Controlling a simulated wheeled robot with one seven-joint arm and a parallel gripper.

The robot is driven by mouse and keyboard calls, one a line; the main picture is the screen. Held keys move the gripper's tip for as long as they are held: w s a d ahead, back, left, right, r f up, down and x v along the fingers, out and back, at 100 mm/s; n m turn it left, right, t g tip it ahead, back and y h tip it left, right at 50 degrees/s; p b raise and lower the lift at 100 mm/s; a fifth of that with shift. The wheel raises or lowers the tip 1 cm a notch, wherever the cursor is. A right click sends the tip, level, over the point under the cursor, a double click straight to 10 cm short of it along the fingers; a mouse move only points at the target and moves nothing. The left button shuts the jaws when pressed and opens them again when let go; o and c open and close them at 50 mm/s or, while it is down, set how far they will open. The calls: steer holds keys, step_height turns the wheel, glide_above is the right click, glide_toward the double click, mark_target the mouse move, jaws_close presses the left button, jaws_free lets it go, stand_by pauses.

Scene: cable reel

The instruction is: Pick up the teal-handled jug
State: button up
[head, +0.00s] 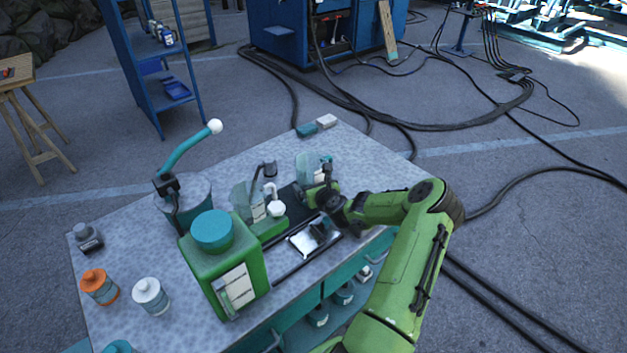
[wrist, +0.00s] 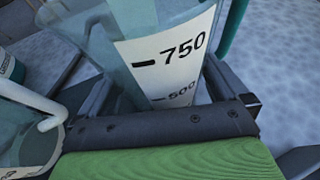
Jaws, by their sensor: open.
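The teal-handled jug (head: 308,163) is a clear vessel with a white scale label, on the far part of the table. Its teal handle is on its right side in the head view. In the wrist view the jug (wrist: 165,50) fills the upper middle, its label marked 750 and 500 and its teal handle (wrist: 234,26) at the right. My gripper (head: 318,186) is at the jug's near side, partly hiding its lower part. In the wrist view my open gripper (wrist: 160,85) has a finger at each side of the jug; whether either touches it is unclear.
A green canister with a teal lid (head: 228,262) and another clear vessel (head: 246,200) stand left of my gripper. A teal pot (head: 184,205), an orange-lidded jar (head: 100,287) and a white-lidded jar (head: 151,297) are further left. The table's back right is mostly clear.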

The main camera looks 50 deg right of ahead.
mark_target(313, 160)
steer(key=shift+s, duration=0.1)
steer(key=c, duration=0.7)
step_height(313, 160, up, 10)
steer(key=p, duration=0.2)
steer(key=shift+p, duration=0.4)
steer(key=shift+c, duration=0.2)
